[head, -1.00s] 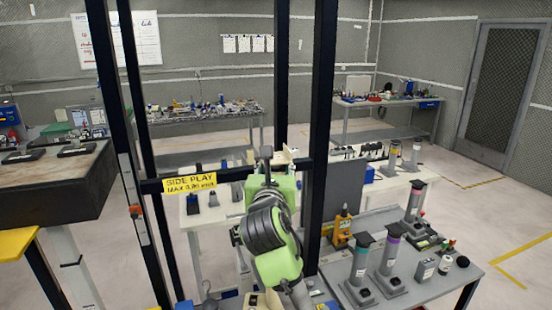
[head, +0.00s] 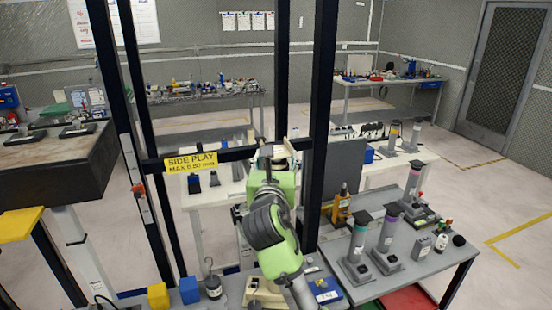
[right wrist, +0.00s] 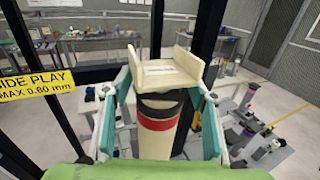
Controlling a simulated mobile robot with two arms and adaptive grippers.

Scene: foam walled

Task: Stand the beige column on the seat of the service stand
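My right gripper (right wrist: 160,85) has its teal fingers on both sides of the beige column (right wrist: 155,145) and appears shut on it. The column carries a red and a black band, and a beige U-shaped piece (right wrist: 175,72) shows at its far end between the fingertips. In the head view the right gripper (head: 272,158) is at the crossbar of a black frame, and only a little beige shows beside it. I cannot tell for certain which thing is the service stand. My left gripper is not in view.
Black frame posts (head: 318,120) stand close to my right arm, with a yellow side-play sign (head: 190,162) on the crossbar. A grey bench (head: 410,255) at right holds several banded columns. A yellow block (head: 158,296) and a blue block (head: 189,290) are at the front.

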